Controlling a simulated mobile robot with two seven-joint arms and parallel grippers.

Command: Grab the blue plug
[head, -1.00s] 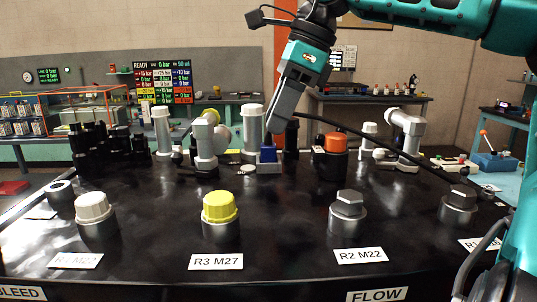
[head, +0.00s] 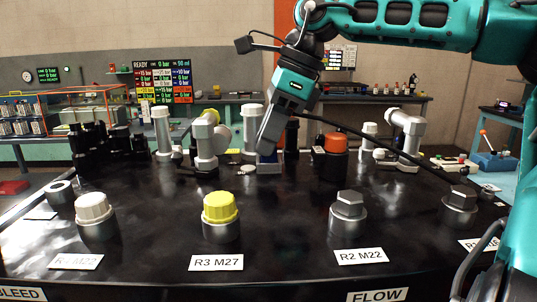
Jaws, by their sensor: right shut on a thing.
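The blue plug (head: 268,157) stands at the back middle of the black bench, among the grey and black fittings. My left gripper is not in view.
White (head: 93,207) and yellow (head: 220,208) caps and grey hex plugs (head: 348,205) stand in front.

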